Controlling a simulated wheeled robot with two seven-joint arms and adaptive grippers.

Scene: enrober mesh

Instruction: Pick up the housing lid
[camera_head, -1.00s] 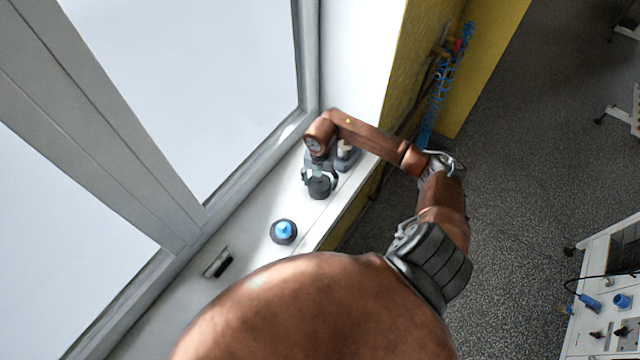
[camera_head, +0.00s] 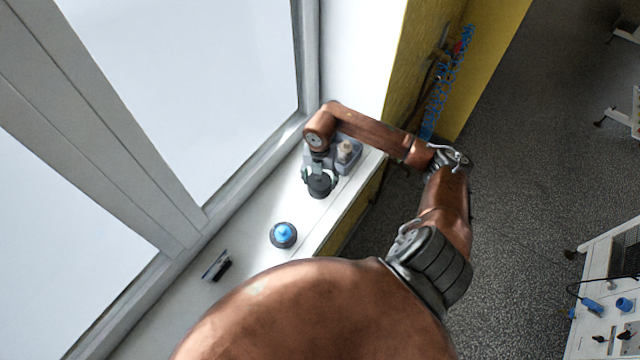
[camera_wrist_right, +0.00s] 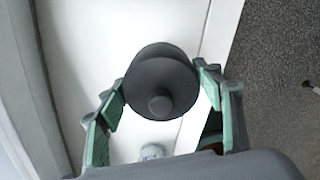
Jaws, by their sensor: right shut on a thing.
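The housing lid is a dark grey disc with a round knob (camera_wrist_right: 175,82) in the right wrist view. My right gripper (camera_wrist_right: 161,98) is shut on it, with a green-edged finger on each side. Another dark round shape (camera_wrist_right: 153,54) shows partly behind the disc; the disc hides most of it, and I cannot tell whether they touch. In the head view the dark lid (camera_head: 321,187) is below my right gripper (camera_head: 318,175) over the white sill. My left gripper is not in view.
On the white sill (camera_head: 258,262) stand a dark round piece with a blue top (camera_head: 283,234) and a small dark-handled tool (camera_head: 217,267). A grey tray with a pale knobbed piece (camera_head: 345,150) is behind the gripper. The window frame borders the sill at left.

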